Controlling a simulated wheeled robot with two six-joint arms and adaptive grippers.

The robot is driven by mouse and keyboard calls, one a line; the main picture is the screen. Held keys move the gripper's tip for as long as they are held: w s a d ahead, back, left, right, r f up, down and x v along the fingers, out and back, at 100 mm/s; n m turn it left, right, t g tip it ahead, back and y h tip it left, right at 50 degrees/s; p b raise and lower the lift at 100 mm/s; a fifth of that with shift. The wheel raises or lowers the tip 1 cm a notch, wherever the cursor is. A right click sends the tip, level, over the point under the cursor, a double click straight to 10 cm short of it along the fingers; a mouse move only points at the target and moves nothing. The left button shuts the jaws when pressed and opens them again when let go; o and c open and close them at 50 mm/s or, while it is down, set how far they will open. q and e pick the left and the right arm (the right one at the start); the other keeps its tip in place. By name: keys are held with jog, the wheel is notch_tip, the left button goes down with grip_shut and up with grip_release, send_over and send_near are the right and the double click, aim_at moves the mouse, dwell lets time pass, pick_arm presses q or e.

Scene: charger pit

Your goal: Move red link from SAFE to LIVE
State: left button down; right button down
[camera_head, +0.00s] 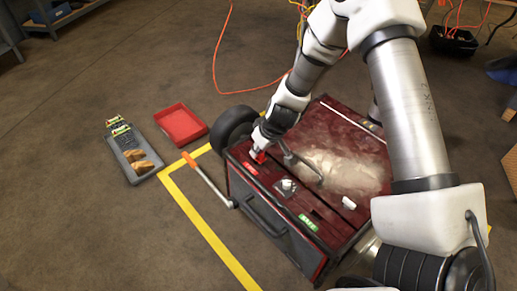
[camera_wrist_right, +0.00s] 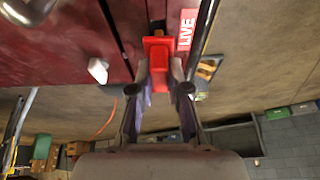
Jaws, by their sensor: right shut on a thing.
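The red link (camera_wrist_right: 157,58) is between the two fingers of my right gripper (camera_wrist_right: 160,76), which is shut on it. It sits at a dark slot in the dark red top of the charger cart (camera_head: 336,130), beside the red LIVE label (camera_wrist_right: 187,29). I cannot tell whether the link is fully seated. In the head view my right gripper (camera_head: 260,150) is at the left end of the top, and the link (camera_head: 258,156) shows just below it. The LIVE label (camera_head: 251,168) is close by. The green SAFE label (camera_head: 308,222) is farther along the front edge. My left gripper is not in view.
A curved metal handle (camera_head: 304,165) rises from the top near my right gripper. A crank with an orange grip (camera_head: 189,160) sticks out left. A red tray (camera_head: 181,124) and a grey tray (camera_head: 139,165) lie on the floor. Open floor is at left.

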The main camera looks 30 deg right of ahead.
jog(key=shift+f+b, duration=1.15)
jog(key=shift+f, duration=0.25)
jog(key=c, duration=1.1)
grip_release()
jog(key=shift+o, duration=0.2)
jog(key=shift+r, duration=0.2)
jog(key=v, duration=1.1)
jog(key=shift+r, duration=0.35)
jog(key=shift+s+d, duration=0.1)
